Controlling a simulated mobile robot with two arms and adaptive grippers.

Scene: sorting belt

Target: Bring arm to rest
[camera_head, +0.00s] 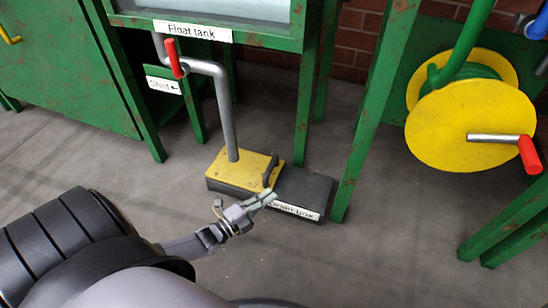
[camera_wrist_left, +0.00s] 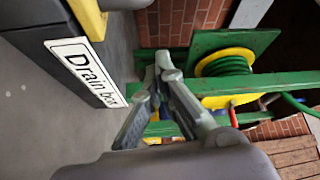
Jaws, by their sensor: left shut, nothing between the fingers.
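My left gripper (camera_head: 268,197) is in the middle of the head view, its arm coming in from the lower left. Its fingers are shut and empty, in front of the label of the drain box (camera_head: 305,188). In the left wrist view the closed fingers (camera_wrist_left: 163,62) point away from the camera, and the drain box label (camera_wrist_left: 88,70) is to their left. I cannot tell whether the fingers touch the box. The box has a yellow top part (camera_head: 228,165) with a dark handle. My right gripper is not in view.
A green frame holds the float tank (camera_head: 205,18) above the box, with a grey pipe (camera_head: 222,105) and a red handle (camera_head: 174,58). A yellow hose reel (camera_head: 455,125) is at the right. Green legs (camera_head: 375,110) stand near the box. The grey floor (camera_head: 370,260) in front is clear.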

